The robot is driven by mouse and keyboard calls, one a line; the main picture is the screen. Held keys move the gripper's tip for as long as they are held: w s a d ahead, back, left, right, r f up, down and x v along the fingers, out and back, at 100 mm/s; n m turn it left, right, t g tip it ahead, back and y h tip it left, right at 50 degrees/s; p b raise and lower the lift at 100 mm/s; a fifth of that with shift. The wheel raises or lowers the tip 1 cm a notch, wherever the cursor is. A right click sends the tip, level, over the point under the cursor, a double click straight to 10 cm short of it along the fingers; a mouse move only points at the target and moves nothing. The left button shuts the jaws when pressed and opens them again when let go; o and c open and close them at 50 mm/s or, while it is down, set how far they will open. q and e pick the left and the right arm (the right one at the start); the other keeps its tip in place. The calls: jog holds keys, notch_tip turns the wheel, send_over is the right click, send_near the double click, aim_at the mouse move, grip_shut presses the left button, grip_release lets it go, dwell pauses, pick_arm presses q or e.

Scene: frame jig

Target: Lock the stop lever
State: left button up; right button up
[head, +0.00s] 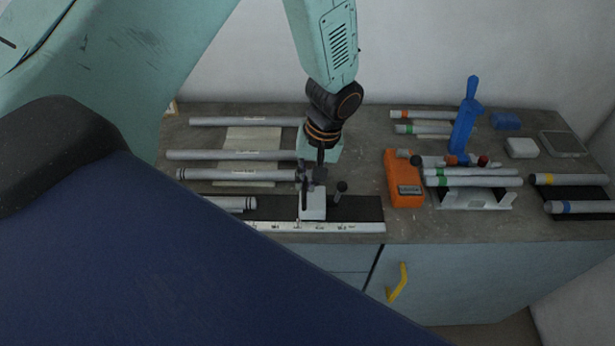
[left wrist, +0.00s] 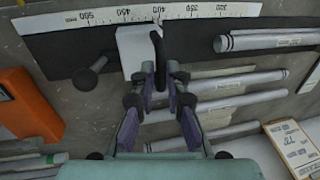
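The stop is a white block (head: 313,204) on the black fence with a white scale along the bench's front edge. It also shows at the top of the left wrist view (left wrist: 137,50). Its black stop lever (left wrist: 157,58) stands up from the block. My left gripper (left wrist: 160,70) is directly over the block, with its fingers apart and the lever between their tips. A small gap seems to show beside the lever; firm contact cannot be told. In the head view the left gripper (head: 312,178) partly hides the lever. My right gripper is not seen.
A black knob (head: 341,188) stands right of the block. Several grey tubes (head: 225,174) lie to the left and behind. An orange device (head: 403,178), a white rack (head: 468,198) with tubes and a blue upright tool (head: 465,125) are on the right.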

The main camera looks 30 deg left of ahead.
aim_at(316, 198)
pick_arm(q)
jog(key=shift+a, duration=0.1)
grip_shut()
jog(key=shift+s+a, duration=0.1)
dwell(0.4)
jog(key=o, duration=0.6)
grip_release()
jog(key=shift+s+r, duration=0.1)
jog(key=shift+c, duration=0.2)
jog(key=shift+w+r, duration=0.2)
jog(key=shift+r, duration=0.05)
notch_tip(316, 198, up, 11)
jog(key=w+d, duration=0.1)
jog(key=d, duration=0.1)
